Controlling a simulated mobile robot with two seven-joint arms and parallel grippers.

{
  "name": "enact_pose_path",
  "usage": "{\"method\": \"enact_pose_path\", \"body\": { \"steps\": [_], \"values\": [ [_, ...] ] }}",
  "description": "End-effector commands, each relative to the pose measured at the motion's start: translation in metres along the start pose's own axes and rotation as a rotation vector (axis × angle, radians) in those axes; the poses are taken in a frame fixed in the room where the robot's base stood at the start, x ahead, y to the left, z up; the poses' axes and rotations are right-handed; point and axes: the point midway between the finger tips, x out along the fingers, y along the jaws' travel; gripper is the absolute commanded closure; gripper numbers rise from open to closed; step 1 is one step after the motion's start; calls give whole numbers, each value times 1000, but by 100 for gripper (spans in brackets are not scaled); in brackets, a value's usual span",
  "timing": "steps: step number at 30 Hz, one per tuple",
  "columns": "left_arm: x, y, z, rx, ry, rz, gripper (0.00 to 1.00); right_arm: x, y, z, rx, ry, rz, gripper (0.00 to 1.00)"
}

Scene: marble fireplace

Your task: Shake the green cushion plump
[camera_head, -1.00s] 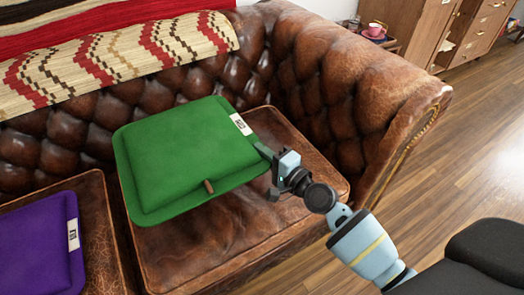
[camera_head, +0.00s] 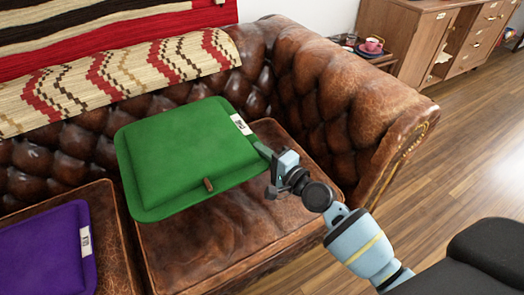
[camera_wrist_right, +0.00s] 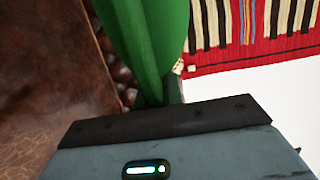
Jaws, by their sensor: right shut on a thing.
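The green cushion (camera_head: 185,155) is above the right seat of the brown leather sofa, with a white label at its right corner and a small brown tab on its front edge. My right gripper (camera_head: 268,160) is shut on the cushion's right edge. In the right wrist view the green cushion (camera_wrist_right: 150,40) rises edge-on from the jaws; the fingertips are mostly hidden. My left gripper is not in view.
A purple cushion (camera_head: 48,255) lies on the left seat. The sofa's seat (camera_head: 215,240), backrest and right arm (camera_head: 350,85) surround the green cushion. A patterned throw (camera_head: 110,80) covers the backrest. A pink cup (camera_head: 373,45) stands on a side table behind. Wooden floor is clear at right.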

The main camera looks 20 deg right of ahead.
Motion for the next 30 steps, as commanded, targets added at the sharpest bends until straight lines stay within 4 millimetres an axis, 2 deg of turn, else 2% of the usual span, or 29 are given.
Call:
{"method": "enact_pose_path", "body": {
  "steps": [3, 12, 30],
  "values": [
    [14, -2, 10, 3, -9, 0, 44, 0, 20, 0, 4, 1, -1, 100],
    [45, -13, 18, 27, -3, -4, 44, 0, 59, 0, 4, 1, -2, 100],
    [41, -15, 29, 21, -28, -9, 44, 1, 59, 0, 3, 1, -6, 100]
  ]
}}
